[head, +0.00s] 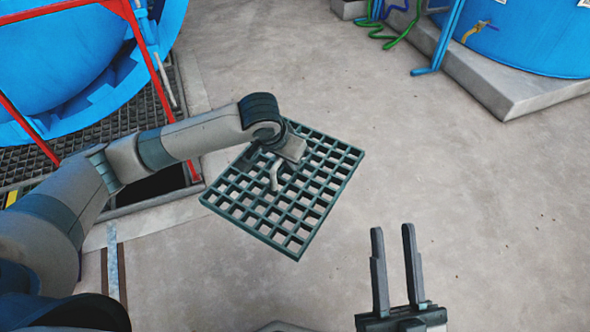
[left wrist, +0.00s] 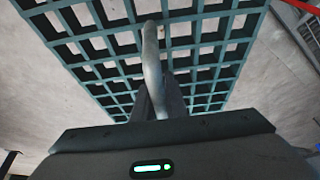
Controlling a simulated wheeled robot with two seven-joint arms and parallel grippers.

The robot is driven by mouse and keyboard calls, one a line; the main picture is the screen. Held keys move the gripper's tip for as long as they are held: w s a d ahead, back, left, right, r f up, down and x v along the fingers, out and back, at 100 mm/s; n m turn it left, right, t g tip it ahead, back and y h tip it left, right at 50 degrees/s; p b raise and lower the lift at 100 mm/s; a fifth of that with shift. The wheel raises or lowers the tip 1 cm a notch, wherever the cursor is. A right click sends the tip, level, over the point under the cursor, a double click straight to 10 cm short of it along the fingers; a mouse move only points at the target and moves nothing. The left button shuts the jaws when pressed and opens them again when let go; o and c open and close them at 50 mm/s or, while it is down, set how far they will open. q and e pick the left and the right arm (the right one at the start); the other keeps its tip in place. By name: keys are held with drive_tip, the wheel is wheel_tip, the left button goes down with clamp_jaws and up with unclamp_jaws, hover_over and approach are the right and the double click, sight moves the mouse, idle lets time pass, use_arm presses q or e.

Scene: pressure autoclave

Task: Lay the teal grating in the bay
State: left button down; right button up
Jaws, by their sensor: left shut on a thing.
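The teal grating (head: 318,200) is a square open grid, held in the air over the concrete floor in the middle of the head view. My left gripper (head: 284,160) is over it and shut on its pale handle (head: 275,178). In the left wrist view, the handle (left wrist: 152,60) runs up from between the fingers to the grating (left wrist: 205,50). The bay (head: 155,186) shows as a dark rectangular opening to the left of the grating, partly hidden by my left arm. My right gripper (head: 393,245) is open and empty, low in the head view.
Dark floor grating (head: 115,123) lies beside the bay, under a big blue vessel (head: 60,55) with a red frame (head: 150,60). Another blue vessel (head: 530,40) stands on a concrete plinth (head: 490,80) at upper right. The floor (head: 480,210) between is clear.

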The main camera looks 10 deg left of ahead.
use_arm(q)
drive_tip(key=s+a+r+n, duration=0.1)
drive_tip(key=a+r, duration=0.1)
drive_tip(key=r, duration=0.5)
drive_tip(key=s+a+r+n+y, duration=0.1)
drive_tip(key=s+a+r+n, duration=0.1)
drive_tip(key=r, duration=0.5)
drive_tip(key=shift+s+a, duration=0.25)
drive_tip(key=shift+a, duration=0.3)
